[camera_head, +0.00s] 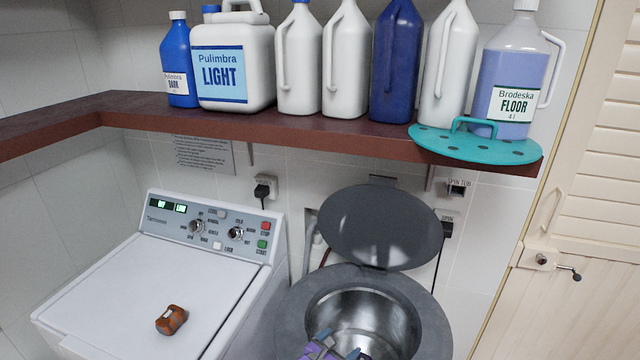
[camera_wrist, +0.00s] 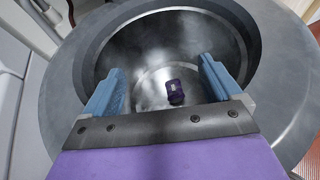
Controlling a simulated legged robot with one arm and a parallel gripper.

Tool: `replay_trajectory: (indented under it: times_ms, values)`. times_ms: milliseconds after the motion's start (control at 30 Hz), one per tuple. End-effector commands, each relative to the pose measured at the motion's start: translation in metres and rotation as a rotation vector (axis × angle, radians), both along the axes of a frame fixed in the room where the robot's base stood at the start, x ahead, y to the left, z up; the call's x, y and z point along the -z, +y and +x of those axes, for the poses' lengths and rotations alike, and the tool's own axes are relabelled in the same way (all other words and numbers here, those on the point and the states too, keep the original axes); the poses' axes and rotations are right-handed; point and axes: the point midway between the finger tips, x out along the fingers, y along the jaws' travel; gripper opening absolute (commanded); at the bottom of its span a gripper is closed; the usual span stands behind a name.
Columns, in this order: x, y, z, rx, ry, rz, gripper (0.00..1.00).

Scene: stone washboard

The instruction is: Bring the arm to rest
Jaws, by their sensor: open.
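My gripper (camera_wrist: 160,95) is open, its two blue fingers apart over the mouth of the round metal tub (camera_wrist: 70,75). Nothing is between the fingertips. In the head view only the top of my gripper (camera_head: 335,347) shows, at the bottom edge in front of the tub (camera_head: 290,310). A small purple object (camera_wrist: 176,92) lies on the tub's floor below the fingers. The tub's round grey lid (camera_head: 378,228) stands open behind it.
A white washing machine (camera_head: 130,290) stands left of the tub, with an orange-brown object (camera_head: 171,320) on top. A brown shelf (camera_head: 290,128) above holds several bottles and a teal perforated disc (camera_head: 470,148). A cream door (camera_head: 560,230) is at right.

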Motion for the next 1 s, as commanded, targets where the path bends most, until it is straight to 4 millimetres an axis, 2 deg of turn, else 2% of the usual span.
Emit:
replay_trajectory:
  times_ms: [133,267,400,500,600,800,1000]
  values:
    - [-0.056,-0.048,0.006,0.173,-0.129,0.055,0.92]
    - [-0.113,-0.102,-0.004,0.379,-0.270,0.123,0.92]
    - [-0.161,-0.153,-0.033,0.600,-0.401,0.201,0.92]
    - [-0.187,-0.180,-0.061,0.754,-0.486,0.262,0.92]
    - [-0.208,-0.201,-0.092,0.906,-0.560,0.329,0.92]
    - [-0.229,-0.229,-0.164,1.210,-0.668,0.475,0.92]
    - [-0.232,-0.228,-0.232,1.496,-0.719,0.647,0.92]
